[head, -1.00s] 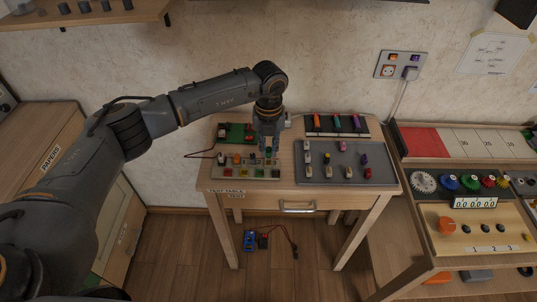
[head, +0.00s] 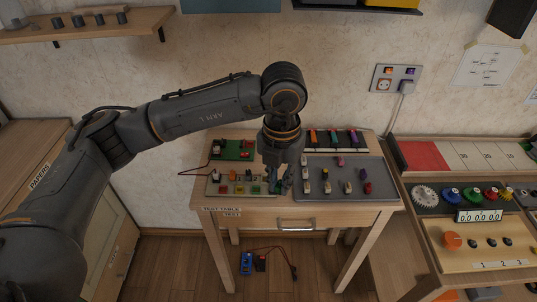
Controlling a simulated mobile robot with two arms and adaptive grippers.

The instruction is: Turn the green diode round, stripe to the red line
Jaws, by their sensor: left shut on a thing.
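The cream test board (head: 213,190) lies at the left of the test table, with a row of small coloured parts on it. My left gripper (head: 279,184) points down at the board's right end, beside the grey mat. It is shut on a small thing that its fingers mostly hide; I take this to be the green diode. The diode's stripe cannot be made out, and the red line cannot be told at this size. My right gripper is out of view.
A green circuit board (head: 232,150) lies behind the cream board. The grey mat (head: 345,187) at right holds several small parts, with a rack of coloured pens (head: 335,138) behind it. A blue device with leads (head: 246,263) lies on the floor.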

